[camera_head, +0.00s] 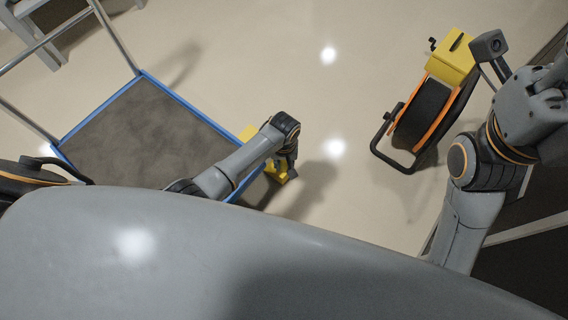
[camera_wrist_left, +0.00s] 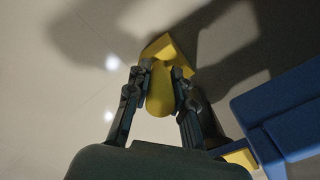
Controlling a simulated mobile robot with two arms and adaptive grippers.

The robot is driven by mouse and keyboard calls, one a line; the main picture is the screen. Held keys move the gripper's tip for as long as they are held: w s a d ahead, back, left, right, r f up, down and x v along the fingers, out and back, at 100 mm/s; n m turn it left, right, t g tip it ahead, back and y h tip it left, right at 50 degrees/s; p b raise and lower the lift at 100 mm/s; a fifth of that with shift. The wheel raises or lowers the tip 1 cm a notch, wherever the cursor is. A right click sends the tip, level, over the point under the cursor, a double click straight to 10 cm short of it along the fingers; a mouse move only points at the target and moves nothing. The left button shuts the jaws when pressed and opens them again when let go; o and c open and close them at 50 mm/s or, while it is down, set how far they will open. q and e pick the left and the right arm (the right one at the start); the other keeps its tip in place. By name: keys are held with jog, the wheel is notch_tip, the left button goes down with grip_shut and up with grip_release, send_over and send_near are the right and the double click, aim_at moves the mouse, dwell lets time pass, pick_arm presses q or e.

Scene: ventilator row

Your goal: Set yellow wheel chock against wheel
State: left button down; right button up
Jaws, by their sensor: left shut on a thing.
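The yellow wheel chock (camera_wrist_left: 160,92) is between the two fingers of my left gripper (camera_wrist_left: 163,80), which is shut on it. In the head view, the held chock (camera_head: 277,172) shows partly below my left gripper (camera_head: 287,168), just right of the blue-edged cart. A second yellow piece (camera_head: 248,132) shows at the cart's right edge, partly behind my left arm; a yellow piece by the cart also shows in the left wrist view (camera_wrist_left: 241,158). No wheel shows clearly. My right gripper (camera_head: 550,98) is at the right edge, its fingers not clear.
The platform cart has a grey deck (camera_head: 130,125), blue edging (camera_wrist_left: 285,100) and a metal handle frame. An orange cable reel (camera_head: 420,115) with a dark stand is on the floor to the right. A yellow box (camera_head: 450,58) is at its top. The pale floor between is clear.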

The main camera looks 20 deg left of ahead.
pick_arm(q)
jog(key=c, duration=1.2)
grip_release()
jog(key=shift+f, duration=0.1)
jog(key=shift+o, duration=0.2)
